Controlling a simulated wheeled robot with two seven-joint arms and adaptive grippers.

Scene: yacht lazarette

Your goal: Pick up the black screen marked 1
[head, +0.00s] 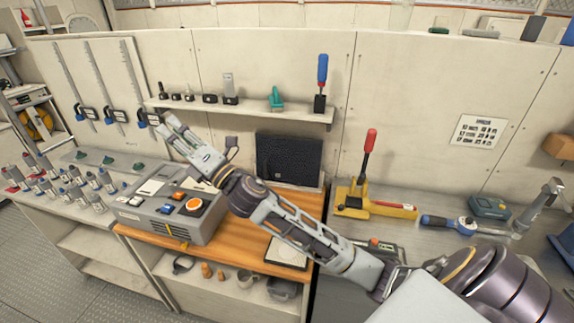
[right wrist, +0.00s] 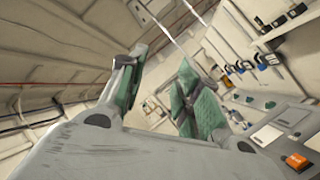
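A black flat screen (head: 288,158) stands upright at the back of the wooden counter, leaning near the wall panel, right of the grey control box. I cannot make out a mark 1 on it. My right gripper (head: 172,128) is raised to the left of the screen, above the control box, and apart from the screen. In the right wrist view its two green-padded fingers (right wrist: 160,95) are spread with nothing between them. The screen does not show in that view. My left gripper is not in view.
The grey control box (head: 175,208) with orange and blue buttons stands on the wooden counter (head: 250,248). A shelf (head: 245,112) with small tools is above the screen. A red-handled yellow tool (head: 372,200) stands to the right. A pale square plate (head: 287,252) lies in front.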

